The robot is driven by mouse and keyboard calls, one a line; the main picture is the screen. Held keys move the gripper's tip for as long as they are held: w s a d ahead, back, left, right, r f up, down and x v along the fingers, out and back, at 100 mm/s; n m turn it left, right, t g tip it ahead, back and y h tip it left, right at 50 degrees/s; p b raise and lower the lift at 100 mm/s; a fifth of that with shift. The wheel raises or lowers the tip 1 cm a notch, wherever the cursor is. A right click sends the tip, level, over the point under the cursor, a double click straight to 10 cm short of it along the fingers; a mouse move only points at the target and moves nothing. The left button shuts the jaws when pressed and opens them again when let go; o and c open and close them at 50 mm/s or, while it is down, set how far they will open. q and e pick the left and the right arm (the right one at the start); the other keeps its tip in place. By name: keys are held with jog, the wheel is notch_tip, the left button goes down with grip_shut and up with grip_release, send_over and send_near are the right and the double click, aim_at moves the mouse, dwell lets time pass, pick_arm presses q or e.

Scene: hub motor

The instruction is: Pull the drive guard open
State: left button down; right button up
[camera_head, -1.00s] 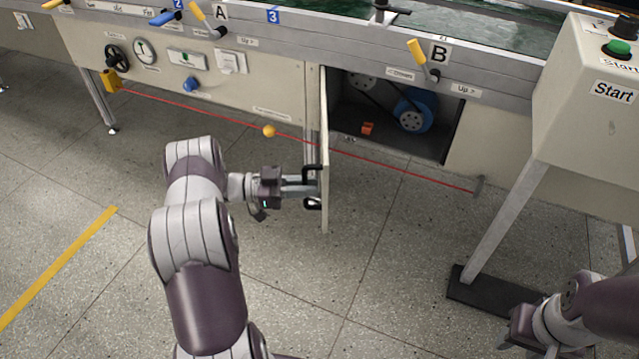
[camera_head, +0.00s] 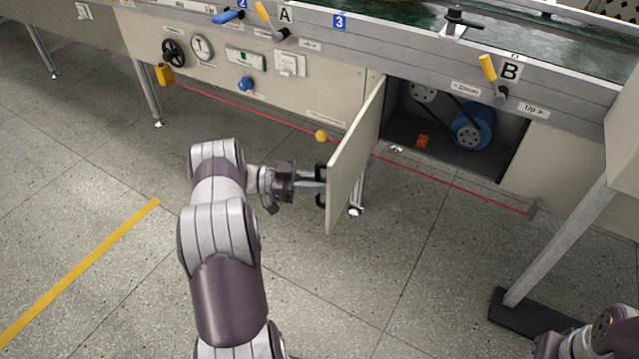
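The drive guard (camera_head: 357,160) is a beige hinged panel swung well out from the conveyor front, with its hinge side at the left of the opening. A black handle (camera_head: 320,185) is on its outer face. My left gripper (camera_head: 315,186) is at this handle, with its fingers around it; it looks shut on it, though the fingertips are partly hidden. Behind the guard the drive compartment (camera_head: 432,144) shows a blue motor wheel (camera_head: 472,127) and a belt. My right gripper (camera_head: 548,345) is at the bottom right, cut by the frame edge, and its fingers do not show clearly.
A red cord (camera_head: 455,184) runs low along the conveyor front, with a yellow ball (camera_head: 321,136) on it. An orange block (camera_head: 422,141) lies in the compartment. A post with a dark foot (camera_head: 535,318) stands at right. The floor before the guard is clear.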

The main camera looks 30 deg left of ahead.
pick_arm(q)
jog(key=c, duration=1.2)
grip_release()
jog(key=shift+c, duration=0.2)
jog(key=p+v, duration=0.1)
jog(key=v, duration=1.1)
jog(key=shift+s+a+p, duration=0.2)
jog(key=shift+a+p, duration=0.1)
jog(key=shift+a, duration=0.05)
